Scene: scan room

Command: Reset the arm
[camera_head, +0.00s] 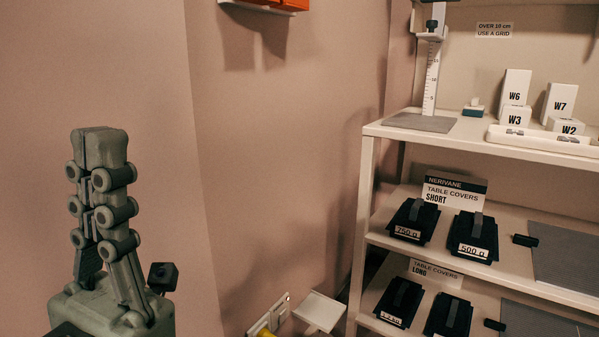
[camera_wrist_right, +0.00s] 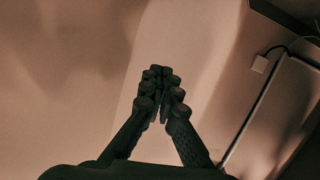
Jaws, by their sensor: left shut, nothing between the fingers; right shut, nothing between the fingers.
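My left gripper (camera_head: 98,137) stands upright at the left of the head view, fingers pointing up. Its fingertips are together and hold nothing. It is in front of a bare pinkish wall, clear of the shelf. My right gripper (camera_wrist_right: 158,72) shows in the right wrist view, its fingertips together and empty in front of a plain wall. The right gripper is not in the head view.
A white shelf unit (camera_head: 376,132) fills the right of the head view. It carries a height gauge (camera_head: 432,75), white W-labelled blocks (camera_head: 515,84), a white tray (camera_head: 497,138) and dark weights (camera_head: 414,222). An orange object (camera_head: 270,3) hangs above.

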